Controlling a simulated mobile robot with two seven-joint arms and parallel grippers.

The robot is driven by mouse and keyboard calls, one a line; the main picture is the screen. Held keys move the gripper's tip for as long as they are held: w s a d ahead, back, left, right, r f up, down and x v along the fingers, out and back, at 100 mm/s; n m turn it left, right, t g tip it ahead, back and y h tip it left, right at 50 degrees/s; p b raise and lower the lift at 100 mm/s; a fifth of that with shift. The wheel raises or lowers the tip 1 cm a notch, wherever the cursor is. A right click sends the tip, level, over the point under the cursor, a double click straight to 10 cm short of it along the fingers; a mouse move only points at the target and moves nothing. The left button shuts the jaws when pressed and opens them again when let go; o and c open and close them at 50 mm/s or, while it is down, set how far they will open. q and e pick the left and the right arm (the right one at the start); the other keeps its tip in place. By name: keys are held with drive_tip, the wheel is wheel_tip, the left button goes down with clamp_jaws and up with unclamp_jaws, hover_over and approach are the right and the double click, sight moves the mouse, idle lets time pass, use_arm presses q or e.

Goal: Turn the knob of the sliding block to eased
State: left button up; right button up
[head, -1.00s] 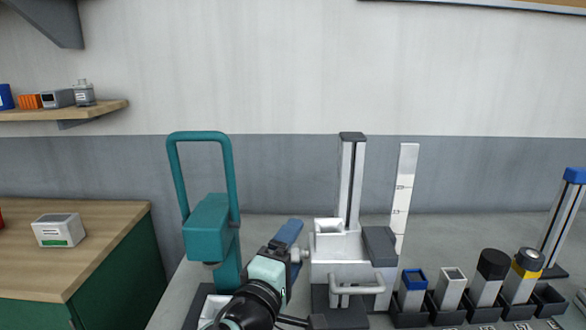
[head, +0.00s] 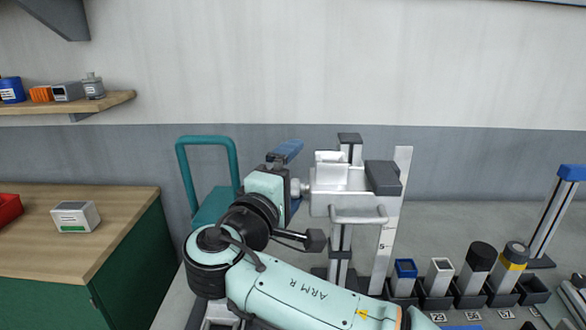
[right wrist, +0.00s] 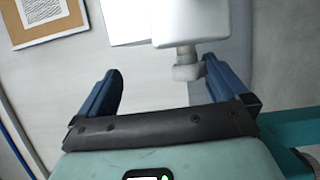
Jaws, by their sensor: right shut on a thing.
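The sliding block (head: 340,203) is a pale grey carriage with an open top, a dark part on its right and a bar handle in front. It sits high on the upright column (head: 340,240), near the column's top. Its grey knob (head: 298,187) sticks out on the left side and also shows in the right wrist view (right wrist: 188,72). My right gripper (head: 293,182) has its blue fingers around the knob and is shut on it. The knob's setting and any marking are not readable. My left gripper is not in view.
A white scale strip (head: 385,240) stands right of the column. A teal frame (head: 207,145) stands close left of my right arm. Dark holders (head: 468,298) with several capped blocks line the bench at right. A blue-topped post (head: 556,215) stands beyond.

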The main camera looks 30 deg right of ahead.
drive_tip(key=shift+s+a+r, duration=0.1)
drive_tip(key=shift+s+r, duration=0.05)
drive_tip(key=shift+r, duration=0.25)
drive_tip(key=shift+c, duration=0.2)
drive_tip(key=shift+s+a+f+b, duration=0.3)
drive_tip(key=shift+s+a+f, duration=0.1)
drive_tip(key=shift+s+a, duration=0.25)
drive_tip(key=shift+c, duration=1.1)
drive_tip(key=s+a+f+b, duration=0.1)
drive_tip(key=s+a+f, duration=0.2)
drive_tip(key=a, duration=0.2)
drive_tip(key=shift+a+f, duration=0.2)
drive_tip(key=shift+a, duration=0.1)
drive_tip(key=shift+s, duration=0.1)
drive_tip(key=shift+s+a+f+b, duration=0.25)
drive_tip(key=shift+s+a, duration=0.2)
drive_tip(key=shift+s, duration=0.3)
drive_tip(key=shift+s+a+f+b, duration=0.25)
drive_tip(key=shift+s+a, duration=0.25)
drive_tip(key=shift+s, duration=0.3)
drive_tip(key=shift+s+a+f+b, duration=0.25)
drive_tip(key=shift+s+a, duration=0.2)
drive_tip(key=shift+s, duration=0.3)
drive_tip(key=shift+r, duration=0.1)
